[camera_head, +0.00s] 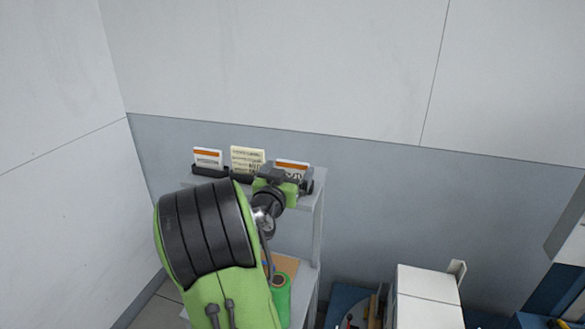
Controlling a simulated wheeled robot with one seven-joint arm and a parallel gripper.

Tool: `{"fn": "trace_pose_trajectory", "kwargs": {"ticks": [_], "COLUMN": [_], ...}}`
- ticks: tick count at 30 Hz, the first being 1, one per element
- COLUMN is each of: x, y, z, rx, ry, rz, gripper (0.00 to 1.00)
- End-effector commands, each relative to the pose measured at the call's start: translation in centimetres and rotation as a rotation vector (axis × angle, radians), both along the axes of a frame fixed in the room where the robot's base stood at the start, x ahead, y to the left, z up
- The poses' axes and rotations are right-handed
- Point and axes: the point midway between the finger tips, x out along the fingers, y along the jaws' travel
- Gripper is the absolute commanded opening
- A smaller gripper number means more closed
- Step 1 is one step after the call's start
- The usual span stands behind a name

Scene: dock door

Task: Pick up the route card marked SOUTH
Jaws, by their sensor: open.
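Three cards stand upright in dark holders on a grey shelf (317,197) against the back wall. The left card (208,158) is white with an orange band. The middle card (247,160) is cream with lines of dark print. The right card (292,167) is white with an orange band and dark marks, and my gripper partly covers it. The lettering is too small to read, so I cannot tell which card is marked SOUTH. My gripper (286,182) is open in front of the right card; whether it touches the card is hidden.
A lower shelf holds a brown board (285,264) and a green cylinder (281,293). White boxes (428,295) and a blue bin (345,303) with tools stand at the lower right.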

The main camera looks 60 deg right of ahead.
Motion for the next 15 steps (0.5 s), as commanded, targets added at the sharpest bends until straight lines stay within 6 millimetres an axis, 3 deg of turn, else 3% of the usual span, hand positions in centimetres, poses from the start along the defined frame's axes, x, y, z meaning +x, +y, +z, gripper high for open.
{"fn": "trace_pose_trajectory", "kwargs": {"ticks": [3,10,15], "x": [0.2,0.4,0.4], "y": [-1.7,-2.0,-2.0], "z": [0.5,0.2,0.1], "rx": [0.0,0.0,0.001], "ry": [0.0,-0.001,-0.001], "rz": [-0.002,0.001,0.001], "gripper": [1.0,1.0,0.76]}}
